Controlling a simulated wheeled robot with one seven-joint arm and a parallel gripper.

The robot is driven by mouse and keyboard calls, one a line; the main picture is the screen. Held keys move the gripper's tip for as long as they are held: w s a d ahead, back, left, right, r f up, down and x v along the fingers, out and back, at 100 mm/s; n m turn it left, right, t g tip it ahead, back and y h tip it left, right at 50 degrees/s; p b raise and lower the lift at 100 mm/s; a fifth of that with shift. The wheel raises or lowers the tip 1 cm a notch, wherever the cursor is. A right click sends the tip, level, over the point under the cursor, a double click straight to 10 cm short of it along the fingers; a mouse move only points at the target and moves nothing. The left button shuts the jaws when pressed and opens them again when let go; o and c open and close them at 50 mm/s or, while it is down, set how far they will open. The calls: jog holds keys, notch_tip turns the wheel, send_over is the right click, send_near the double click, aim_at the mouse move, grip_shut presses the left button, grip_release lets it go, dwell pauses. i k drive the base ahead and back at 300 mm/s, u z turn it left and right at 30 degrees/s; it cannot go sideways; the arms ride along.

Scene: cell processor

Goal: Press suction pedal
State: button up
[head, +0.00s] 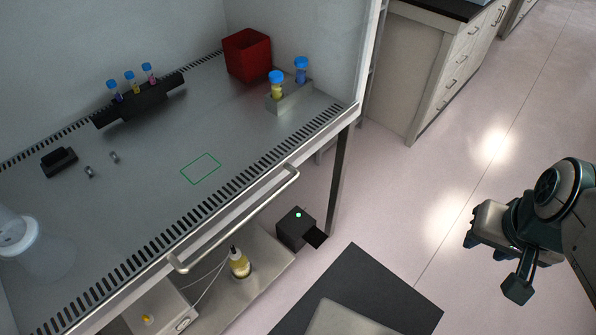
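A black box with a lit green light (297,228) stands on the low level beneath the front edge of the cabinet, near its right leg. A flat black flap (316,238) sticks out from the box's front right side; it looks like the suction pedal. My gripper (496,266) hangs over the open floor at the far right, well apart from the pedal. It holds nothing that I can see.
A bottle with yellow liquid (239,263) and thin tubes stands left of the box. A dark mat (375,285) lies in front. The floor (440,200) between gripper and cabinet is clear.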

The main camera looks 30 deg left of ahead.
aim_at(314, 237)
jog(key=u, duration=0.75)
jog(key=i, duration=0.85)
jog(key=u, duration=0.75)
